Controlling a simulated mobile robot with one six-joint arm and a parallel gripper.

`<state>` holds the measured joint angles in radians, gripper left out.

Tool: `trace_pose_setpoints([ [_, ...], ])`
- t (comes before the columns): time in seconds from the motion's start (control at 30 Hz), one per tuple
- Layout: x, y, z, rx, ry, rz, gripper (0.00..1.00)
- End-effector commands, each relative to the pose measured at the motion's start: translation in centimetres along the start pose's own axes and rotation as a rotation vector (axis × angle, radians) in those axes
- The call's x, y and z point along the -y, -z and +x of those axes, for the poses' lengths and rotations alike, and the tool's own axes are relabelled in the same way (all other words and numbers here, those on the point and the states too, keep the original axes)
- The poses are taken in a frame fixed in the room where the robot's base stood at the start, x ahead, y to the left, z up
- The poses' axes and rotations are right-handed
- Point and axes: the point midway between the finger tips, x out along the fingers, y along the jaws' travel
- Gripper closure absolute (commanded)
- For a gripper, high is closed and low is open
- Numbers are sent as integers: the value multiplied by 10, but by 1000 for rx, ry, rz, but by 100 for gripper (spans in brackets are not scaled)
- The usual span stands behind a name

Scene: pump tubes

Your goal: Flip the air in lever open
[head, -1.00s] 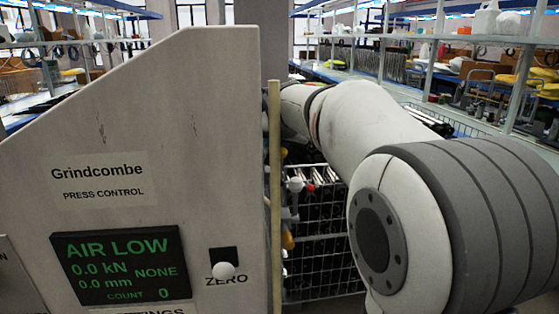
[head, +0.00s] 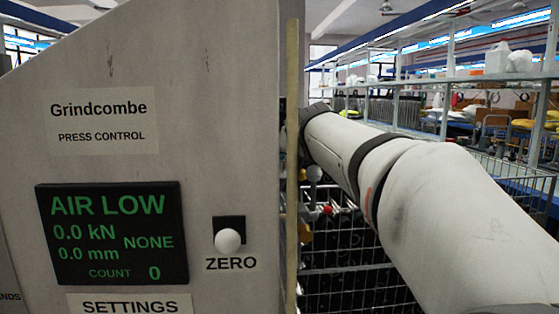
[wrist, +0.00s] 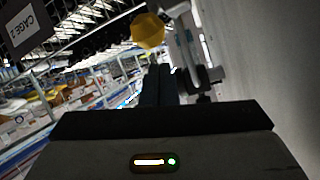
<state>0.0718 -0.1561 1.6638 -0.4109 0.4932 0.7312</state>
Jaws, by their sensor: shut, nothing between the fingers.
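My gripper (wrist: 158,85) shows in the wrist view with its two dark fingers together and nothing between them. A yellow faceted knob (wrist: 148,31) is just beyond and above the fingertips, apart from them as far as I can tell. Grey pipework (wrist: 187,45) stands right of the knob, close to a pale wall. No label marks the air in lever, so I cannot tell which part it is. In the head view, a yellow part (head: 304,233), a red part (head: 327,210) and a grey ball-shaped part (head: 315,173) show beside the panel's edge. My gripper is hidden there.
The press control panel (head: 215,120) fills the left of the head view; its display (head: 112,234) reads AIR LOW. A white knob (head: 228,241) sits above ZERO. A wire cage (head: 345,260) stands behind the fittings. A CAGE 2 sign (wrist: 27,32) shows in the wrist view.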

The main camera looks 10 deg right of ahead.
Motion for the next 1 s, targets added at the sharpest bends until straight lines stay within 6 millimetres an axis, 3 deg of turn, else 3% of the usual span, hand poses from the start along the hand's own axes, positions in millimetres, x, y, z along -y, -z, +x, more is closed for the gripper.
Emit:
trace_pose_setpoints([
  [0.67,-1,-1,-4,0,-1,0,100],
  [1.0,0,0,-56,-1,1,0,100],
])
